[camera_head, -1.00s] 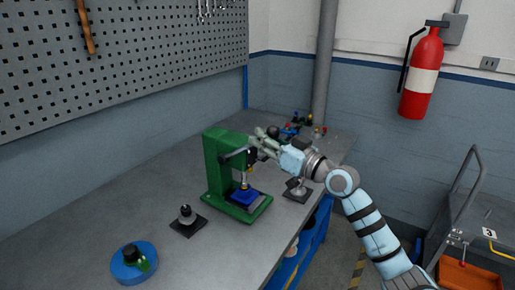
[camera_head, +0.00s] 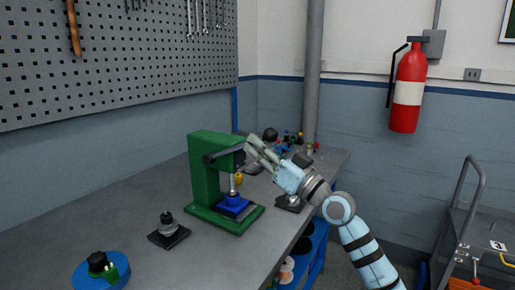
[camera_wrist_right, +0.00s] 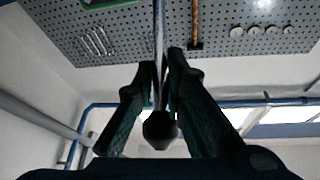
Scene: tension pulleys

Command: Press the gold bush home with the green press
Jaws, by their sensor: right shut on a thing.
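The green press (camera_head: 203,168) stands on the bench with a dark lever (camera_head: 222,154) at its upper front. My right gripper (camera_head: 253,147) is at the lever's outer end; in the right wrist view its fingers (camera_wrist_right: 164,75) are shut on the metal lever bar, with a dark knob (camera_wrist_right: 159,130) between them. A small gold piece (camera_head: 239,180), apparently the gold bush, shows at the ram above the blue fixture (camera_head: 232,205) on the press base. Its exact seating is too small to tell. My left gripper is out of view.
A dark square stand with a grey-and-black part (camera_head: 167,222) is left of the press. A blue round tray (camera_head: 83,277) with black and green parts lies nearer. Several small coloured parts stand behind my right gripper. Bare bench lies to the left.

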